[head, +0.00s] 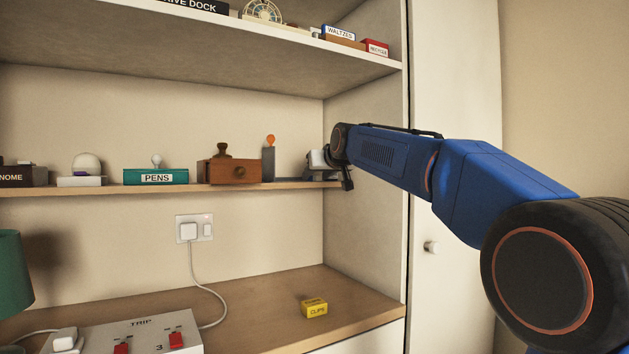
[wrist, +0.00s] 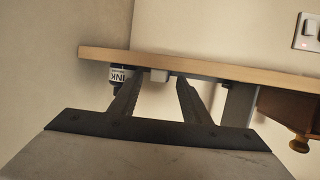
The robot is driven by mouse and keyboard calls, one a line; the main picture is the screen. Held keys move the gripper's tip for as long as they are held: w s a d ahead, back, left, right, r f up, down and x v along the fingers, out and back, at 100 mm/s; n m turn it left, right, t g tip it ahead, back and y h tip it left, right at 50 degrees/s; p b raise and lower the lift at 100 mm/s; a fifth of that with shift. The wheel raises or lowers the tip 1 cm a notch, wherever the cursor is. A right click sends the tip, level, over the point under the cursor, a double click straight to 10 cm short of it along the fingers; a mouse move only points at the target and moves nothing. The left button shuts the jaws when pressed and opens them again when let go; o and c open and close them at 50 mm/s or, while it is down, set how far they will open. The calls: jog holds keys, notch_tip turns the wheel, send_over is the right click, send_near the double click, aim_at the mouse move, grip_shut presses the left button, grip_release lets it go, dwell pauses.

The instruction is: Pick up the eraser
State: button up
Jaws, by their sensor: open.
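A small pale block (wrist: 159,75), which looks like the eraser, rests on the narrow shelf in the wrist view. That view shows the shelf upside down. My gripper (wrist: 162,84) is open and empty, its two dark fingers reaching toward the shelf with the block between their tips in the picture. The fingers do not visibly touch it, and the remaining gap is hard to judge. In the head view my gripper (head: 331,172) is at the right end of the shelf, partly hidden by my wrist. I cannot make out the eraser there.
A bottle labelled INK (wrist: 118,76) stands close to the block on one side. A grey upright holder (head: 268,164) and a wooden drawer box (head: 230,171) stand on the other side. The shelf (head: 240,187) is narrow, with a side wall (head: 365,230) close by.

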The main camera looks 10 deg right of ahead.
grip_shut()
notch_tip(320, 180, up, 10)
dwell(0.7)
